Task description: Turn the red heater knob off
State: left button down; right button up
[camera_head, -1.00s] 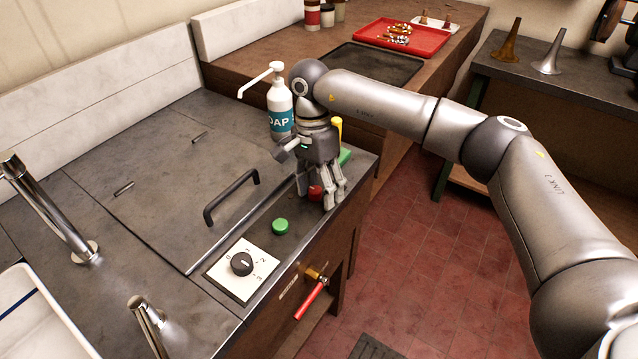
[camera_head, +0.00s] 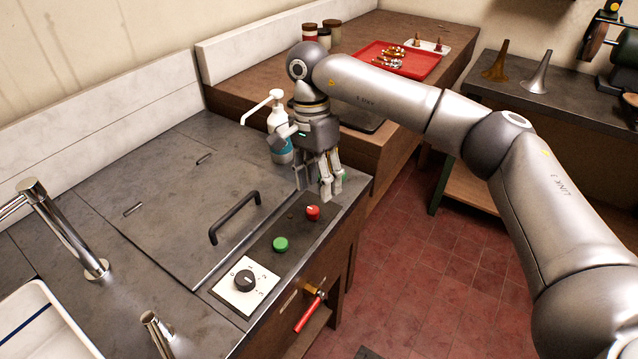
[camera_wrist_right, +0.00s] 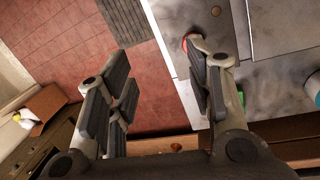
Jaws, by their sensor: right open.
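The red heater knob (camera_head: 313,212) sits on the dark control strip along the counter's front edge, with a pale mark on its top. My right gripper (camera_head: 319,190) is open and empty, just above and behind the knob, fingers pointing down. In the right wrist view, the red knob (camera_wrist_right: 188,43) shows partly, its lower side hidden by one finger of my right gripper (camera_wrist_right: 160,70). The knob is not between the fingers. My left gripper is not in view.
A green button (camera_head: 280,244) and a black dial on a white plate (camera_head: 245,281) share the strip. A soap bottle (camera_head: 279,125) stands close behind my right gripper. A lid handle (camera_head: 235,218) rises left of the strip. A red-handled valve (camera_head: 309,314) juts from the front.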

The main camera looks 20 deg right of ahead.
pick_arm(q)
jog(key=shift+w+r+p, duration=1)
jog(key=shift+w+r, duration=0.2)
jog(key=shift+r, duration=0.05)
pick_arm(e)
notch_tip(320, 180, up, 4)
jog(key=shift+s+r, duration=0.1)
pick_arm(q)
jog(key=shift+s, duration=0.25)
pick_arm(e)
jog(key=shift+s+a, duration=0.1)
